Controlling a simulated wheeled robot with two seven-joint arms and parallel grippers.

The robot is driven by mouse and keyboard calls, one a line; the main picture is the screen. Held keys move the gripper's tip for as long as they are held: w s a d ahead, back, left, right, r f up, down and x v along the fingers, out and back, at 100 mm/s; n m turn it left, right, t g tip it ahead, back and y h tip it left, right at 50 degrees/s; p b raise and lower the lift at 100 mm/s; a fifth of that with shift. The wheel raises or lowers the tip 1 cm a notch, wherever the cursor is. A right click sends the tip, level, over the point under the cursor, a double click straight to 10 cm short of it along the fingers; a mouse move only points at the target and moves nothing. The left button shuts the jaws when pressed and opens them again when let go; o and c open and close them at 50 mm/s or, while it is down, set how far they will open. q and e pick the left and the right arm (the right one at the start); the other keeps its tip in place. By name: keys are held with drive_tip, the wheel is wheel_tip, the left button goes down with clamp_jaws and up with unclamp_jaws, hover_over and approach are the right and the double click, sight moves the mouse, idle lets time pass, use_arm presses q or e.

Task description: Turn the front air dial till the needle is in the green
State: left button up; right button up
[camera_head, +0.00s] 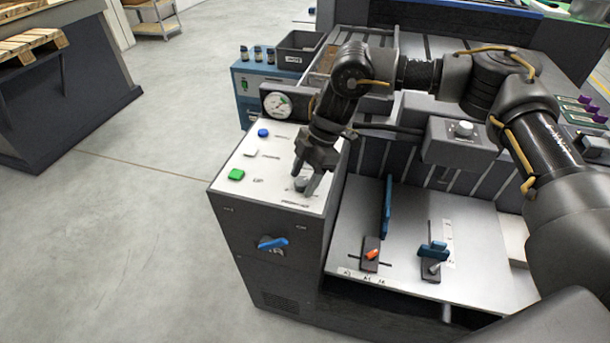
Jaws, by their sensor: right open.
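My right gripper (306,181) points down over the white top of the control box (268,172), with its jaws open. A small grey round dial (300,184) sits at its fingertips, partly covered by them. I cannot tell if the fingers touch it. A round white gauge (277,105) with a green patch stands at the back of the box. Its needle is too small to read surely. Another pale knob (463,129) is on a dark grey housing further right. My left gripper is not in view.
The box top also has a blue button (263,132), a white button (251,153) and a green button (236,174). A blue-handled switch (272,243) is on its front. An orange lever (371,255) and a blue clamp (433,250) stand on the lower plate. The floor at left is clear.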

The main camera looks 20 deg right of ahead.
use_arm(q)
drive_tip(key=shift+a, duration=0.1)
use_arm(e)
drive_tip(key=shift+r, duration=0.1)
use_arm(q)
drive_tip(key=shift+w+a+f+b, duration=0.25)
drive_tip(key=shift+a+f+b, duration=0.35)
drive_tip(key=shift+b, duration=0.1)
use_arm(e)
drive_tip(key=v, duration=1)
drive_tip(key=shift+d+r, duration=0.2)
drive_tip(key=shift+r, duration=0.1)
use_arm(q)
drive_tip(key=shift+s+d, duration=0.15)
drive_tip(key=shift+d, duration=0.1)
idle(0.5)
